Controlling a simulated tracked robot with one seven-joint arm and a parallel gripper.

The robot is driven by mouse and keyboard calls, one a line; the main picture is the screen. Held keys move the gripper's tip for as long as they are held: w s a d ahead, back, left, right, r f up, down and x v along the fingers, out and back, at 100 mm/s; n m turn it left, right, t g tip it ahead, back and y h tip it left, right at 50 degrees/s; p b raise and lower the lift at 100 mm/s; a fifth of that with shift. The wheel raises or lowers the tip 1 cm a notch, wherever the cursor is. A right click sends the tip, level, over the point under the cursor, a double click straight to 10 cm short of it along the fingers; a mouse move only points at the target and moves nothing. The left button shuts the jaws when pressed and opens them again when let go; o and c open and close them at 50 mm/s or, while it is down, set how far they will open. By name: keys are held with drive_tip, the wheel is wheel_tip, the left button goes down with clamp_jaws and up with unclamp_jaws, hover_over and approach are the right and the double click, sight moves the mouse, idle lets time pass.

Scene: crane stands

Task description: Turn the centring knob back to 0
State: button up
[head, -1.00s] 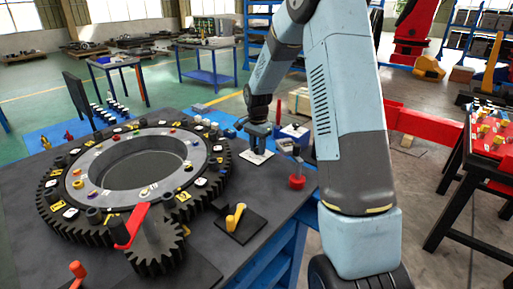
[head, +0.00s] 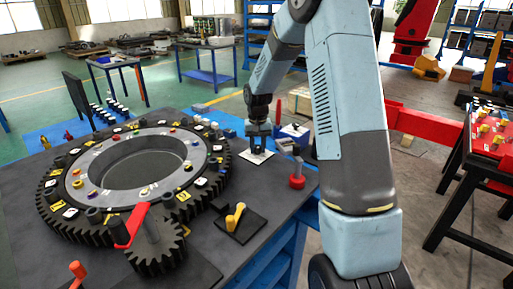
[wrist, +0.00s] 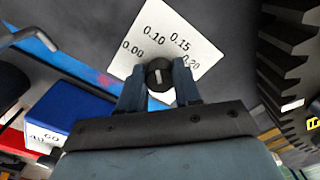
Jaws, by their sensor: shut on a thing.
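The black centring knob (wrist: 158,76) sits on a white dial plate (wrist: 180,38) marked 0.00, 0.10, 0.15 and 0.20. In the wrist view my gripper (wrist: 160,82) has one finger on each side of the knob and is shut on it. A pale mark on the knob's top runs roughly up and down in that view; which number it points to is hard to tell. In the head view my gripper (head: 258,147) points down over the white plate (head: 257,156) near the table's right side, and hides the knob.
A large toothed ring (head: 50,195) fills the table's left, with a small gear and red crank (head: 131,226) in front. A yellow lever (head: 235,217) and a red-based post (head: 297,181) stand near the plate. A blue box (wrist: 57,108) shows in the wrist view.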

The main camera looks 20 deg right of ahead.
sight(258, 146)
drive_tip(key=n, duration=0.4)
drive_tip(key=shift+n, duration=2.2)
drive_tip(key=o, duration=1)
drive_tip(key=shift+o, duration=0.2)
drive_tip(key=shift+r, duration=0.15)
wheel_tip(258, 146, up, 13)
drive_tip(key=shift+r, duration=0.2)
